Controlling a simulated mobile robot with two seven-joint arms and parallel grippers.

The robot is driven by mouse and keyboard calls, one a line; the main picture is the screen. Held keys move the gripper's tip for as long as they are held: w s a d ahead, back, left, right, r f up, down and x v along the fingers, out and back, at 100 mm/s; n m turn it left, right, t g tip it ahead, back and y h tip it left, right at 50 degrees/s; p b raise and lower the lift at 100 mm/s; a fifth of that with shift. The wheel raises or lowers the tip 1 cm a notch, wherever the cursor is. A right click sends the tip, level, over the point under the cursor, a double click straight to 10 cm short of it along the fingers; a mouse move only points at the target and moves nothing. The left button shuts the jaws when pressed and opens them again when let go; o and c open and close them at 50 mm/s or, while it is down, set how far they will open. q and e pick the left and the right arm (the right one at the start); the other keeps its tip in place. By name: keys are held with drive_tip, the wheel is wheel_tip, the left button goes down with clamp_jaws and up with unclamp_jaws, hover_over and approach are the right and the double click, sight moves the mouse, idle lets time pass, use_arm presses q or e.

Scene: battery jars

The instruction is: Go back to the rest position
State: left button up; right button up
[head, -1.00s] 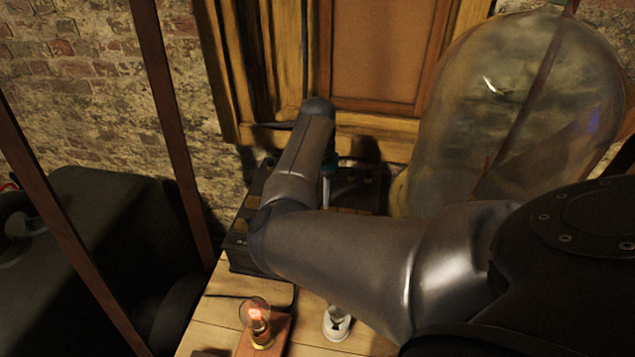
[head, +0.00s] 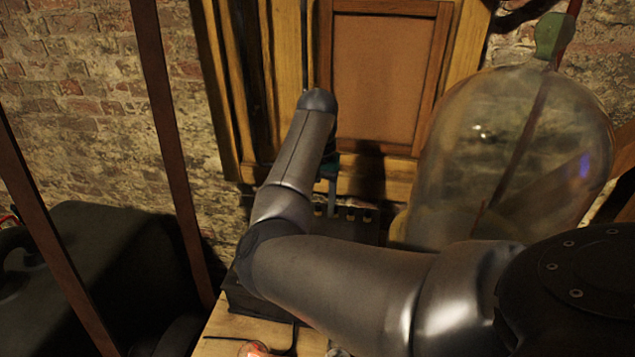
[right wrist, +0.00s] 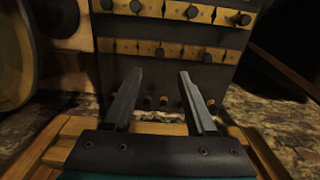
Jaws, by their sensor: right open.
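My right arm crosses the head view from the lower right, and its forearm points up toward the wooden panel. My right gripper is mostly hidden behind that arm in the head view; only a small teal and grey part shows beside the forearm. In the right wrist view my right gripper (right wrist: 160,74) is open, with nothing between its two fingers. The dark battery box (right wrist: 222,68) with brass strips and dark knobs lies beyond the fingertips. The box (head: 252,297) also shows partly behind my arm in the head view. My left gripper is in neither view.
A large glass jar (head: 505,150) stands right of my forearm. A wooden framed panel (head: 385,85) and a brick wall (head: 75,90) are behind. A dark case (head: 85,275) stands at left.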

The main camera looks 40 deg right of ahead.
wheel_tip(320, 180, up, 5)
drive_tip(key=shift+r, duration=0.1)
drive_tip(key=shift+r, duration=0.1)
